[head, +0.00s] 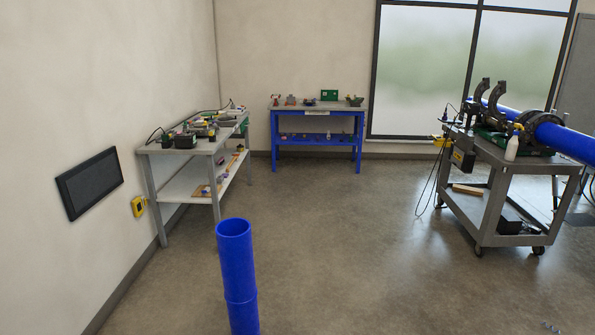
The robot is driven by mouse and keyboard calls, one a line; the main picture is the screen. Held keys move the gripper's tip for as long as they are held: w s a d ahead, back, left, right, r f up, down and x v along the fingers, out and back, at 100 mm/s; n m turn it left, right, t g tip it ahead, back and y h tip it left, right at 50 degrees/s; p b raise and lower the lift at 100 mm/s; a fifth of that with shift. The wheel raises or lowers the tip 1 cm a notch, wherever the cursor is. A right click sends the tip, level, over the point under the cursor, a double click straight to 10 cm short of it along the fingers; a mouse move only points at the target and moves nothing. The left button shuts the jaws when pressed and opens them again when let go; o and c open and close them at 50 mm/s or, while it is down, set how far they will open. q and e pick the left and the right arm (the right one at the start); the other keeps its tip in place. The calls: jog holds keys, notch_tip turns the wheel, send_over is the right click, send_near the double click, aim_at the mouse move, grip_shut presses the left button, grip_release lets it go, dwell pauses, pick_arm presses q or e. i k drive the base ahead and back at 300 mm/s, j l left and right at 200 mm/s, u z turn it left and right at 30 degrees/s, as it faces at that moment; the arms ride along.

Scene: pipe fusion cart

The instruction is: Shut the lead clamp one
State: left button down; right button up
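The pipe fusion machine (495,140) sits on a grey wheeled cart (483,238) at the right. It has dark curved clamp jaws (478,92) that stand up and look swung open at its left end. A dark round clamp (534,122) sits around the blue pipe (571,143) farther right. I cannot tell which of these is lead clamp one. Neither of my grippers is in view.
A blue upright pipe (237,275) stands close in front. A grey workbench (172,150) with tools lines the left wall, and a blue workbench (315,107) stands at the back. A white bottle (512,147) stands on the cart. The middle floor is clear.

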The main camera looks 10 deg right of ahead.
aim_at(500, 88)
jog(key=i+l+z, duration=0.1)
jog(key=i+z, duration=0.35)
jog(key=i, duration=0.35)
jog(key=i+j+z, duration=0.2)
jog(key=i+z, duration=0.2)
jog(key=i, duration=0.4)
jog(key=i+z, duration=0.35)
jog(key=i, duration=0.55)
jog(key=i+j+z, duration=0.1)
jog(key=i+z, duration=0.3)
jog(key=i, duration=0.55)
jog(key=i+z, duration=0.25)
jog(key=i, duration=0.85)
jog(key=i+j+z, duration=0.1)
jog(key=i+z, duration=0.15)
jog(key=i, duration=0.8)
